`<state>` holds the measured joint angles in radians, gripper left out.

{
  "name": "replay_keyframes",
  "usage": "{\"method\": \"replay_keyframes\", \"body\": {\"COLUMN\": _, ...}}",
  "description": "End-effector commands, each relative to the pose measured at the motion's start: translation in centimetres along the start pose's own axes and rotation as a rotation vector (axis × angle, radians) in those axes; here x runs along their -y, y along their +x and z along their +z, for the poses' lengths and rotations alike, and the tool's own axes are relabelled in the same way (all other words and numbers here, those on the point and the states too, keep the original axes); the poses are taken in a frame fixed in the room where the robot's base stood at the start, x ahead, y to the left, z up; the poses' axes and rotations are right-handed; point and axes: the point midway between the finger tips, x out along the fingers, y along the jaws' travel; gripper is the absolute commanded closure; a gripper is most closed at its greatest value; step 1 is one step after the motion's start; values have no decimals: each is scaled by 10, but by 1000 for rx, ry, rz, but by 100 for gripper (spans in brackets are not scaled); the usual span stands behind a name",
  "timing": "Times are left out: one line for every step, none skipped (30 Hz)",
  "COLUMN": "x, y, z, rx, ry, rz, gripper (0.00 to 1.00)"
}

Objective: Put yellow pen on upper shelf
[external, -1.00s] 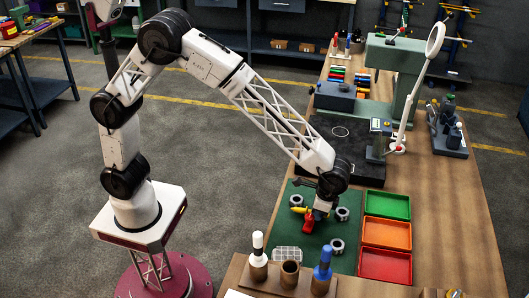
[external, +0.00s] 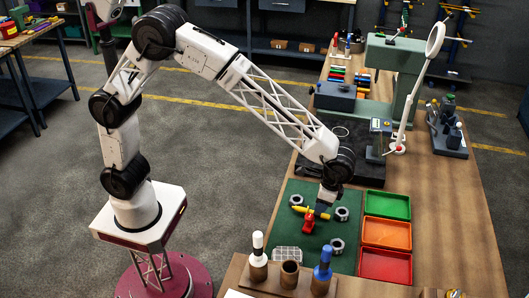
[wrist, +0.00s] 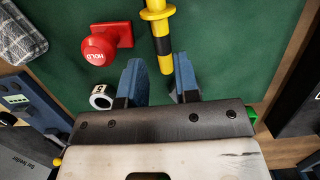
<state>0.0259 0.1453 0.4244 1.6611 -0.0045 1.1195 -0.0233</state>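The yellow pen (external: 313,212), with dark bands and a raised yellow collar, lies on the green mat (external: 297,231). It also shows at the top of the wrist view (wrist: 162,28), one end pointing at my gripper. My gripper (external: 323,207) is over the mat at the pen's right part. I cannot tell which surface is the upper shelf.
A red HOLD stamp (wrist: 99,47) lies just beside the pen. Several metal nuts (external: 336,246) lie around on the mat. Green, orange and red trays (external: 386,234) stand to the right. A wooden holder (external: 288,284) with marker-like items is in front. A green machine (external: 398,75) stands behind.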

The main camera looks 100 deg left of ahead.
Motion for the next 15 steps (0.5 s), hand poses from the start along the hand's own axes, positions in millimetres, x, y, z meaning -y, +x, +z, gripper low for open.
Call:
{"method": "replay_keyframes", "body": {"x": 0, "y": -10, "z": 0, "rx": -3, "ry": 0, "rz": 0, "gripper": 71}}
{"method": "replay_keyframes", "body": {"x": 0, "y": -15, "z": 0, "rx": -3, "ry": 0, "rz": 0, "gripper": 71}}
{"method": "replay_keyframes", "body": {"x": 0, "y": -21, "z": 0, "rx": -2, "ry": 0, "rz": 0, "gripper": 71}}
{"method": "replay_keyframes", "body": {"x": 0, "y": -26, "z": 0, "rx": -3, "ry": 0, "rz": 0, "gripper": 71}}
{"method": "replay_keyframes", "body": {"x": 0, "y": -31, "z": 0, "rx": -3, "ry": 0, "rz": 0, "gripper": 71}}
{"method": "replay_keyframes", "body": {"x": 0, "y": -37, "z": 0, "rx": -2, "ry": 0, "rz": 0, "gripper": 71}}
{"method": "replay_keyframes", "body": {"x": 0, "y": -41, "z": 0, "rx": -1, "ry": 0, "rz": 0, "gripper": 71}}
{"method": "replay_keyframes", "body": {"x": 0, "y": -45, "z": 0, "rx": -2, "ry": 0, "rz": 0, "gripper": 71}}
{"method": "replay_keyframes", "body": {"x": 0, "y": -50, "z": 0, "rx": -2, "ry": 0, "rz": 0, "gripper": 71}}
{"method": "replay_keyframes", "body": {"x": 0, "y": -54, "z": 0, "rx": -1, "ry": 0, "rz": 0, "gripper": 71}}
{"method": "replay_keyframes", "body": {"x": 0, "y": -57, "z": 0, "rx": -1, "ry": 0, "rz": 0, "gripper": 71}}
{"method": "replay_keyframes", "body": {"x": 0, "y": -61, "z": 0, "rx": -1, "ry": 0, "rz": 0, "gripper": 71}}
{"method": "replay_keyframes", "body": {"x": 0, "y": -64, "z": 0, "rx": -1, "ry": 0, "rz": 0, "gripper": 71}}
{"method": "replay_keyframes", "body": {"x": 0, "y": -66, "z": 0, "rx": -1, "ry": 0, "rz": 0, "gripper": 71}}
{"method": "replay_keyframes", "body": {"x": 0, "y": -69, "z": 0, "rx": -1, "ry": 0, "rz": 0, "gripper": 71}}
